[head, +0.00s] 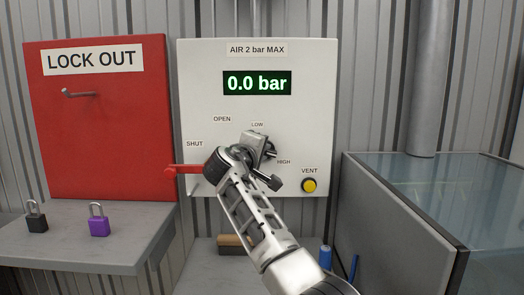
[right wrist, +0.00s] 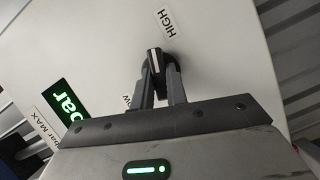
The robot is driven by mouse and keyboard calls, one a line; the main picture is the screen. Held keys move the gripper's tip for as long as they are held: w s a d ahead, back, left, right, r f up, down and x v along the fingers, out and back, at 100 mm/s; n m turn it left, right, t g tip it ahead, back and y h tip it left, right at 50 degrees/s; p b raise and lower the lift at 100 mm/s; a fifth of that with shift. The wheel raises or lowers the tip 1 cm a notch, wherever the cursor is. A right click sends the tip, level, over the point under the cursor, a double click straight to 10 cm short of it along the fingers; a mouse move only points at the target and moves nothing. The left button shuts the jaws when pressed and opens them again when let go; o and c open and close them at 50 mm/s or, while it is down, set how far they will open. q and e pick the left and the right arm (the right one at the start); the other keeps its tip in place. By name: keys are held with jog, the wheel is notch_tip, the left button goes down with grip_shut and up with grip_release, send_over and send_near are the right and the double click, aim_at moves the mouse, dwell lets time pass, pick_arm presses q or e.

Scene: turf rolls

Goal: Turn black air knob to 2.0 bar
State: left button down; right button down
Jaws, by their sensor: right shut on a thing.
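The black air knob (right wrist: 154,62) has a pale pointer strip on its face and sits on the white air panel (head: 210,70). My right gripper (right wrist: 156,75) is shut on the knob, one finger on each side. In the head view my right gripper (head: 268,150) hides most of the knob, between the LOW and HIGH labels. The green display (head: 257,83) reads 0.0 bar. A red lever (head: 183,169) at the panel's left points left, below the SHUT label; my right arm covers its right end. My left gripper is not in view.
A yellow VENT button (head: 309,185) is at the panel's lower right. A red lock-out board (head: 110,150) is at left, with a black padlock (head: 36,222) and a purple padlock (head: 99,224) on the grey shelf (head: 130,250). A glass-sided tank (head: 430,190) stands right.

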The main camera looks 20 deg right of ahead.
jog(key=shift+r+m+y+p, duration=0.1)
jog(key=shift+m+y+p, duration=0.45)
jog(key=shift+m, duration=0.45)
jog(key=shift+g, duration=0.3)
jog(key=c, duration=1.4)
grip_release()
jog(key=shift+s, duration=0.1)
jog(key=b+v, duration=0.2)
jog(key=v, duration=1.3)
jog(key=shift+s+a, duration=0.2)
jog(key=shift+s, duration=0.2)
